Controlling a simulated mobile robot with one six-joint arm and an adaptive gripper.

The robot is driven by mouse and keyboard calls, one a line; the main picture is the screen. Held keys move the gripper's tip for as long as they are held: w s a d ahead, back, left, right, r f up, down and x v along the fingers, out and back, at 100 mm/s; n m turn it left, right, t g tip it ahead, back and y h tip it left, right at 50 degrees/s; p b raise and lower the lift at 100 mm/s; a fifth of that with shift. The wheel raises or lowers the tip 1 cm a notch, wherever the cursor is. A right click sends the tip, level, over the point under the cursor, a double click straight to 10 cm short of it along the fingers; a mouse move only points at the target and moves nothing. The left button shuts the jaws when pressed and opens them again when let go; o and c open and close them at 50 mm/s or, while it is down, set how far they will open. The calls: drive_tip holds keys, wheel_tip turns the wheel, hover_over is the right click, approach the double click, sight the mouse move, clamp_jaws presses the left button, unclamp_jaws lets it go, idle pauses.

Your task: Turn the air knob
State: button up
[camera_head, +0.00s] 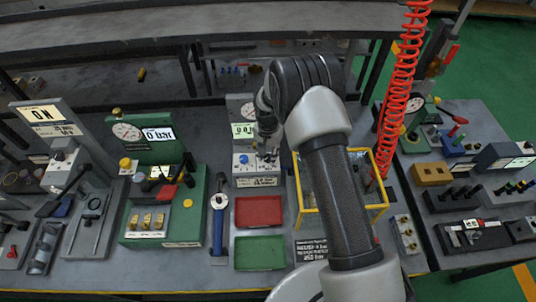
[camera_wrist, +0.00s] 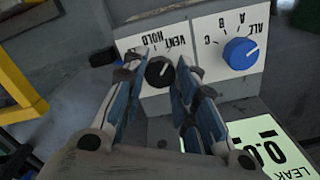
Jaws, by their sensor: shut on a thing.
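In the wrist view, a black knob (camera_wrist: 159,71) with a white pointer line sits on a white panel (camera_wrist: 146,110), with the words HOLD and VENT beside it. Other lettering near it is covered by my fingers. My gripper (camera_wrist: 160,74) has one blue-grey finger on each side of the black knob and is shut on it. In the head view, my gripper (camera_head: 268,138) reaches down to the front of the grey test unit (camera_head: 245,105), and the black knob is hard to make out there.
A blue knob (camera_wrist: 240,53), marked ALL, A, B, C, sits close beside the gripper. A lit LEAK display (camera_wrist: 270,145) lies beyond the panel edge. A yellow frame (camera_head: 299,185) stands right of the unit. Red (camera_head: 258,210) and green (camera_head: 260,252) trays lie in front.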

sight(268, 157)
drive_tip(key=n+b, duration=0.1)
drive_tip(key=n, duration=0.3)
drive_tip(key=shift+f+b, duration=0.1)
drive_tip(key=shift+b, duration=0.3)
drive_tip(key=n+b, duration=0.1)
drive_tip(key=n, duration=0.3)
drive_tip(key=shift+n, duration=0.3)
drive_tip(key=n+b, duration=0.1)
drive_tip(key=n, duration=0.3)
drive_tip(key=shift+n+b, duration=0.55)
drive_tip(key=shift+n, duration=1.75)
drive_tip(key=o, duration=1.1)
drive_tip(key=shift+r, duration=0.2)
wheel_tip(268, 157, up, 12)
drive_tip(key=shift+f, duration=0.1)
